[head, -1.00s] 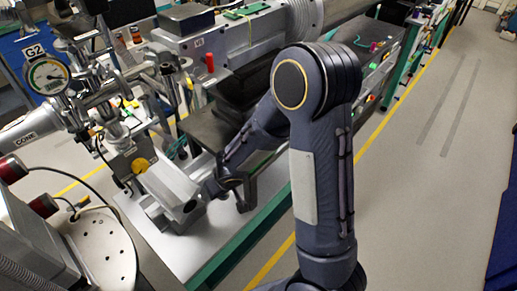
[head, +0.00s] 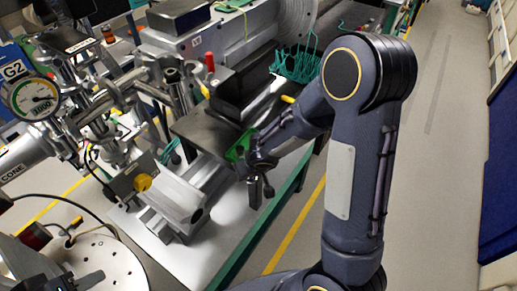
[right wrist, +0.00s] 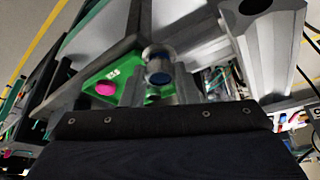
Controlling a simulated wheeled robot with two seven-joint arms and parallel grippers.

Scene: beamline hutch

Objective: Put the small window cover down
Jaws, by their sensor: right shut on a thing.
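In the right wrist view, my right gripper (right wrist: 158,98) is shut on a small round grey piece with a blue centre (right wrist: 158,66), which I take for the small window cover. The dark gripper body fills the bottom of that view and hides part of the grip. I cannot make out the cover in the head view.
A green piece (head: 238,150) lies by the dark platform (head: 205,128). A silver block (head: 182,205) stands on the pale bench (head: 222,240). A gauge (head: 32,97) and pipework crowd the left. A teal wire rack (head: 297,66) is behind. Floor at right is clear.

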